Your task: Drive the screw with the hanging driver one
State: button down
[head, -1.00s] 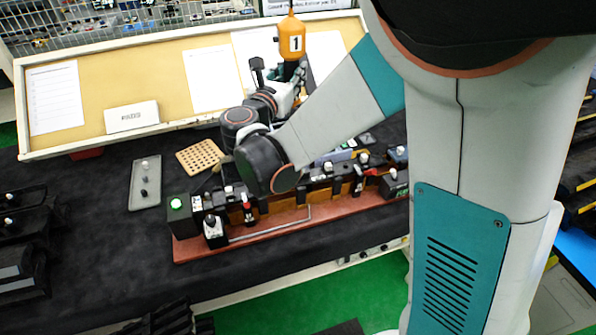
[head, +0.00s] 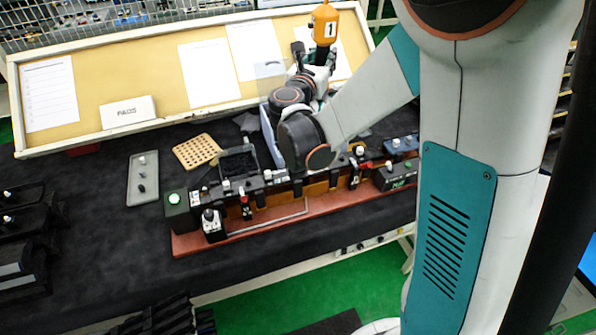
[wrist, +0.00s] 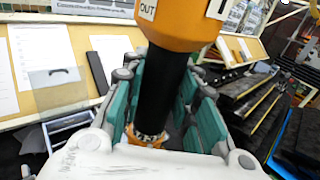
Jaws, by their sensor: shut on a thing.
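The driver (head: 325,25), orange with a black lower part and a label "1", is in my gripper (head: 315,68), in front of the board at the back of the bench. In the wrist view the driver's black shaft (wrist: 160,85) stands between the green-padded fingers, and my gripper (wrist: 160,105) is shut on it. An orange ring shows at the shaft's lower end. The driver's tip and the screw cannot be made out; my arm and wrist hide part of the bench.
A reddish base (head: 245,233) with several black fixtures lies along the bench front. A perforated tan block (head: 196,151) and a grey tray (head: 143,178) lie to the left. The leaning board (head: 88,77) holds papers and a "PADS" sign. Dark bench cloth is bare at centre left.

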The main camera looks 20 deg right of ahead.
jog(key=w+d+r+p, duration=0.2)
jog(key=d, duration=0.8)
jog(key=shift+w+p, duration=0.15)
jog(key=shift+p, duration=0.2)
dwell(0.3)
jog(key=c, duration=1.2)
grip_release()
jog(key=o, duration=1)
